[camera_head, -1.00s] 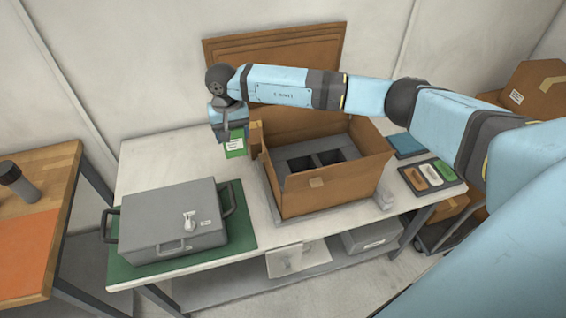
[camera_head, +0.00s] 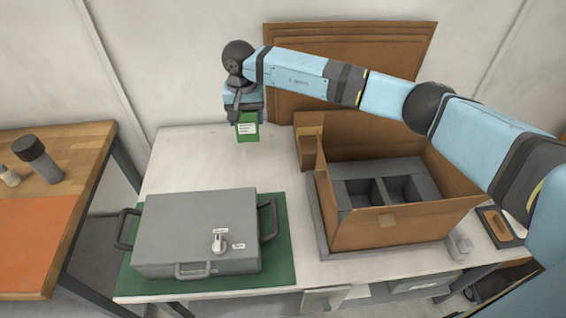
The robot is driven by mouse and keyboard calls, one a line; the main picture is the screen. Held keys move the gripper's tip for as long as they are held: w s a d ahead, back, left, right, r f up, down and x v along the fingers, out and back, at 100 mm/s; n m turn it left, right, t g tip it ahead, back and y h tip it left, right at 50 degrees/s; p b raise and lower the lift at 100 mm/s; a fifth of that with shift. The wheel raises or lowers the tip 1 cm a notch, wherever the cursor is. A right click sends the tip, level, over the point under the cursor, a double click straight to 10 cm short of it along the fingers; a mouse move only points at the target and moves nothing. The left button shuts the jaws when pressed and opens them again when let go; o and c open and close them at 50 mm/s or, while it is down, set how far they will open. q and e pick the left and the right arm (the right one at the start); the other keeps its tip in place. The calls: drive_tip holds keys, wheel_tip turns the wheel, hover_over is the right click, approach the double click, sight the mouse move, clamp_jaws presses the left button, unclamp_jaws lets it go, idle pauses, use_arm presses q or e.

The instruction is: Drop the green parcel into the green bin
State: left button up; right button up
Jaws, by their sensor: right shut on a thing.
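The green parcel (camera_head: 247,127) has a white label and hangs upright in my right gripper (camera_head: 243,108), which is shut on it. The parcel is above the back of the white table, left of the cardboard box and behind the grey case. I see no green bin in this view. My left gripper is not in view.
A grey case (camera_head: 180,225) with handles lies on a green mat (camera_head: 283,270). An open cardboard box (camera_head: 400,228) with grey compartments stands at the right. A wooden table (camera_head: 75,170) with a dark cylinder (camera_head: 38,158) is at the left. White tabletop (camera_head: 195,160) is clear behind the case.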

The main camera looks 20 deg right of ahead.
wheel_tip(320, 180, down, 19)
drive_tip(key=p, duration=0.2)
drive_tip(key=shift+p, duration=0.4)
drive_tip(key=shift+f, duration=0.3)
drive_tip(key=shift+f, duration=0.1)
drive_tip(key=shift+f+b, duration=0.1)
drive_tip(key=shift+b, duration=0.2)
drive_tip(key=o, duration=1)
